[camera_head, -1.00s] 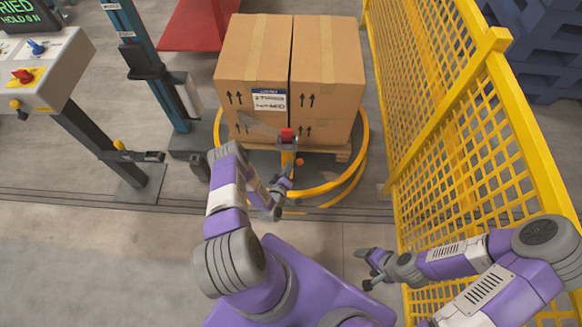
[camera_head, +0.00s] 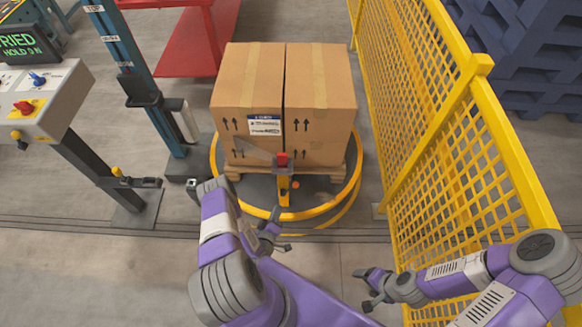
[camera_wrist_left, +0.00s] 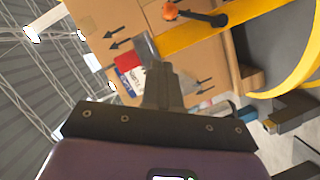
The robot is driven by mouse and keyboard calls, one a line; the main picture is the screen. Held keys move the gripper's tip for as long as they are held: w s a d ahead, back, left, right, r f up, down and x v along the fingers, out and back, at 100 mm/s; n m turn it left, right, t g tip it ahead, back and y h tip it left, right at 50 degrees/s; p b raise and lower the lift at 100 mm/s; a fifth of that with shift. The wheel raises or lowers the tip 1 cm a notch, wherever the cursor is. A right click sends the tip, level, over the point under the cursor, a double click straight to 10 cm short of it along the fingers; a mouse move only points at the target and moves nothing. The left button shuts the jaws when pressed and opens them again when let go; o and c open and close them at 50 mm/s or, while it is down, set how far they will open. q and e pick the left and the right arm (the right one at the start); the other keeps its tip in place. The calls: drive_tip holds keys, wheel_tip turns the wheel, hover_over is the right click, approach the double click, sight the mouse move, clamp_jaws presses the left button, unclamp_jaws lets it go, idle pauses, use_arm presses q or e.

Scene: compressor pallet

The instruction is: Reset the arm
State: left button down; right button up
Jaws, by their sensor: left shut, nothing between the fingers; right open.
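My left arm comes in from the lower left and folds back at its elbow. Its gripper (camera_head: 274,238) hangs in front of the yellow ring, apart from the cartons. In the left wrist view its fingers (camera_wrist_left: 147,48) are shut together with nothing between them. My right gripper (camera_head: 368,288) is open and empty at the lower right, beside the yellow mesh fence.
Cardboard cartons (camera_head: 247,83) stand on a wooden pallet inside a yellow ring (camera_head: 213,170). A yellow post with a red top (camera_head: 283,185) stands before them. A control box (camera_head: 40,100) is at left, a yellow fence (camera_head: 450,150) at right. Floor at lower left is clear.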

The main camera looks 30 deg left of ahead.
use_arm(q)
drive_tip(key=w+d+r+m+g+h, duration=0.1)
drive_tip(key=w+d+m+g+h, duration=0.15)
drive_tip(key=d, duration=0.25)
drive_tip(key=w+d+r+m+g+h, duration=0.1)
drive_tip(key=d+m+g+h, duration=0.2)
drive_tip(key=d+m+g, duration=0.1)
drive_tip(key=s+d+r+m+g+h, duration=0.3)
drive_tip(key=s+d+r+m+g, duration=0.2)
drive_tip(key=s+d+r+g, duration=0.3)
drive_tip(key=s+d, duration=0.3)
drive_tip(key=s, duration=0.1)
drive_tip(key=shift+s+r, duration=0.25)
drive_tip(key=shift+r, duration=0.15)
